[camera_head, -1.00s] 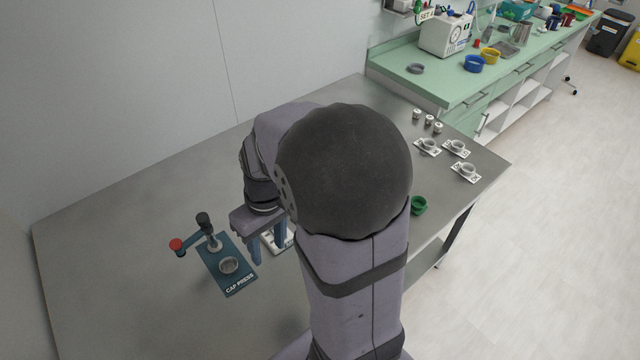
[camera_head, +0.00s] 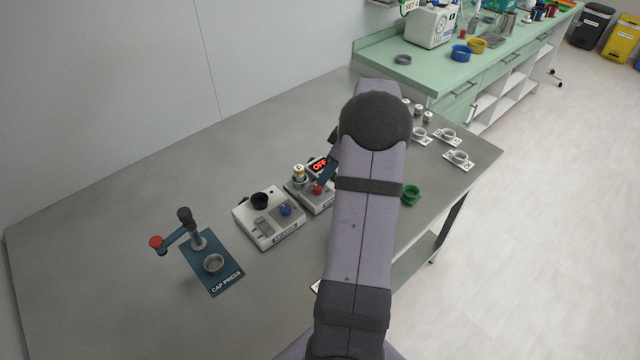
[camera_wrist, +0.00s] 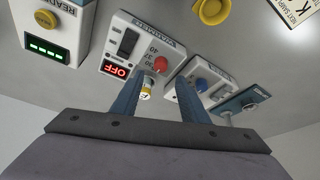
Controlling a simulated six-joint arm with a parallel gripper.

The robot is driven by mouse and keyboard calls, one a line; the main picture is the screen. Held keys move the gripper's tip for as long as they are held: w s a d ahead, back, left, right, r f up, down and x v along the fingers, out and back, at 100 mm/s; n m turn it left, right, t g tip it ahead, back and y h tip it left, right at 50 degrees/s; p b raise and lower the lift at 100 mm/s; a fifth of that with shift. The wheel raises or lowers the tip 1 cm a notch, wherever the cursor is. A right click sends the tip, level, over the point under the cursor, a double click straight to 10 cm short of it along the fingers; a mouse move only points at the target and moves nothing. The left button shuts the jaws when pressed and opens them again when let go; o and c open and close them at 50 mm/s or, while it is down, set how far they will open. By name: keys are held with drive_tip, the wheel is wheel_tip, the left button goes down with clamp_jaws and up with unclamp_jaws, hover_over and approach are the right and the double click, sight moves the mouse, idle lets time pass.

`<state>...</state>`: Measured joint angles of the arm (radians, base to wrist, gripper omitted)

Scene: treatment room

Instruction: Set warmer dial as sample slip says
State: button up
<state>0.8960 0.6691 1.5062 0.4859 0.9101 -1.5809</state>
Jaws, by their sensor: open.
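The warmer (camera_head: 322,203) is a grey-white box on the steel table, partly hidden by my arm. It also shows in the wrist view (camera_wrist: 135,42), with a red dial (camera_wrist: 160,64), printed numbers around it and a red display (camera_wrist: 116,70) reading OFF. The dial's exact pointing is too small to read. A vial with a yellow band (camera_wrist: 146,91) stands upright at the warmer's edge. My gripper (camera_wrist: 160,84) is open, its blue fingers near the dial and vial; contact cannot be told. A printed slip (camera_wrist: 297,10) is cut off at the wrist view's corner; its text is mostly unreadable.
A white device with a blue knob (camera_head: 285,209) stands beside the warmer, left of it the cap press (camera_head: 213,263). Table behind the devices is clear.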

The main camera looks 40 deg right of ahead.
sight(318, 187)
drive_tip(key=shift+p+x, duration=1.25)
drive_tip(key=shift+x, duration=2.3)
drive_tip(key=shift+c, duration=0.2)
clamp_jaws()
